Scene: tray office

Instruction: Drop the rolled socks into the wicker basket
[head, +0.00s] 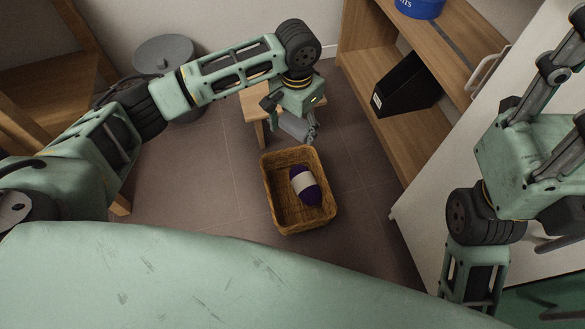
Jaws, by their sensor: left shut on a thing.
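The wicker basket (271,205) stands on the floor in the middle of the head view, its open top facing up. My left gripper (303,134) points down just beyond the basket's far rim. It is shut on a small grey roll (293,126), which looks like the rolled socks; the fingers partly hide it. A dark purple bundle with a pale band (304,184) lies inside the basket. My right gripper (560,80) is at the upper right, partly cut off by the picture edge, far from the basket; its fingertips are not clear.
A small wooden stool (257,108) stands behind the basket, partly hidden by my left gripper. A wooden shelf (405,155) with a black file holder (405,88) and a blue container (419,8) is at the right. A grey lidded bin (165,50) is at the back left. Floor left of the basket is clear.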

